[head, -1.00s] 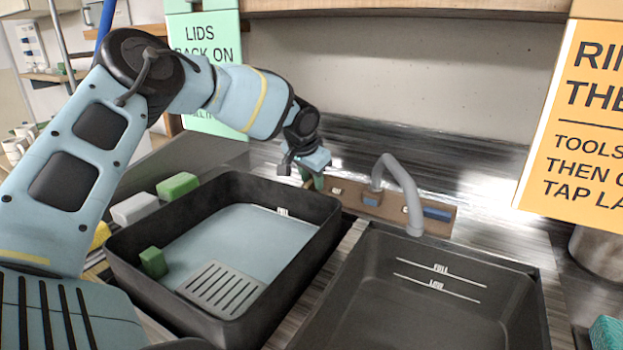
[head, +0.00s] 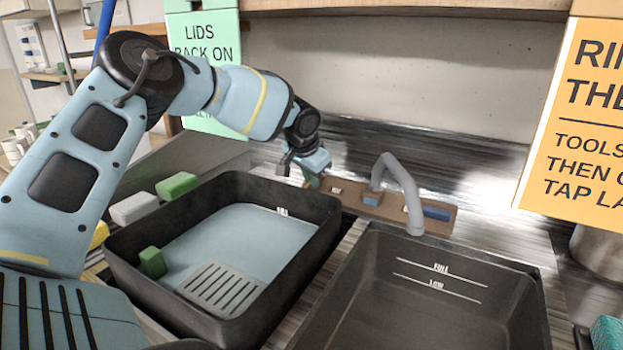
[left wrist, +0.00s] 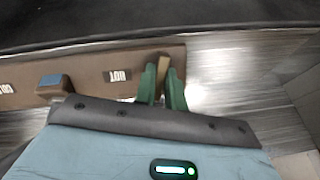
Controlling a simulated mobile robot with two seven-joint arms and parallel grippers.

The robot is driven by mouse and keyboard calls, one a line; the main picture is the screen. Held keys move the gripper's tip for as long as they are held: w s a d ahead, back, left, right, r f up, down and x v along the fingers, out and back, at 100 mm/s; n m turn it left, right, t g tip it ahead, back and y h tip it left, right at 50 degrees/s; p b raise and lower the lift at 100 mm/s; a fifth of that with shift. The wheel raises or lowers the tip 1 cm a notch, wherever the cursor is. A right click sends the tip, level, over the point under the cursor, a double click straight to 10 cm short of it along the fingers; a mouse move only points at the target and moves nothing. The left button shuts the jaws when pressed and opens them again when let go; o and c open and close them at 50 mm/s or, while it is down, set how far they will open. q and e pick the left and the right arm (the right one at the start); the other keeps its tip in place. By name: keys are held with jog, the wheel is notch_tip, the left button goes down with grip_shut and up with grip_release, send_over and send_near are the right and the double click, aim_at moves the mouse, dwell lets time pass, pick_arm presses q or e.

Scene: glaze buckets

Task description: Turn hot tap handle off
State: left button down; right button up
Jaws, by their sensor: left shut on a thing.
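The brown tap board (head: 400,208) stands behind the two basins, with a grey curved spout (head: 404,178) over the right basin. A blue handle (head: 437,213) is at the board's right end. My left gripper (head: 312,181) is at the board's left end. In the left wrist view its green fingers (left wrist: 162,88) are closed around a narrow tan piece, the hot tap handle (left wrist: 163,64), beside the upside-down HOT label (left wrist: 120,76). The fingers hide much of the handle. My right gripper is not in view.
The left black basin (head: 320,215) holds a green block (head: 152,262) and a grey slotted rack (head: 222,289). The right basin (head: 440,310) has level marks. White and green blocks (head: 177,186) lie left of the basins. An orange sign (head: 580,120) is at right.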

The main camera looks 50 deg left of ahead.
pick_arm(q)
jog(key=m+y+b, duration=0.1)
jog(key=m, duration=0.4)
jog(key=m+t+y, duration=0.1)
jog(key=m, duration=0.4)
jog(key=shift+m, duration=0.4)
dwell(0.5)
jog(key=c, duration=1.5)
grip_release()
jog(key=shift+o, duration=0.2)
jog(key=shift+r, duration=0.1)
jog(key=v, duration=0.7)
jog(key=shift+s+d+p, duration=0.25)
jog(key=shift+p, duration=0.1)
jog(key=shift+r, duration=0.15)
